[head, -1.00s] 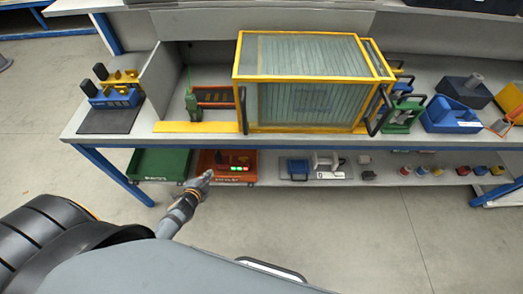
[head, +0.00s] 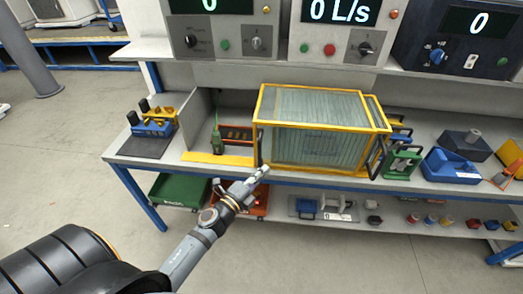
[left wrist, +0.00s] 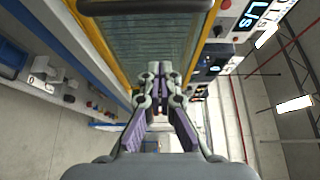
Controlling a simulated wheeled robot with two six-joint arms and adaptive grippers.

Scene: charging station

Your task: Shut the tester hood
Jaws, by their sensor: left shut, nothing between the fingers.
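The tester hood (head: 315,126) is a yellow-framed box with clear, ribbed panels on the bench. It has dark handles at its left front (head: 259,146) and right front. My left gripper (head: 263,171) is shut and empty, in front of the bench just below the hood's left front corner. In the left wrist view the shut fingertips (left wrist: 159,68) point at the hood's panel (left wrist: 140,42), with a dark handle bar (left wrist: 145,6) beyond them. My right gripper is not in view.
A blue and yellow fixture (head: 153,122) stands left of a grey divider. A green clamp (head: 400,163) and a blue device (head: 453,168) stand right of the hood. Control panels with displays (head: 335,30) hang above. A lower shelf holds a green bin (head: 178,190) and small parts.

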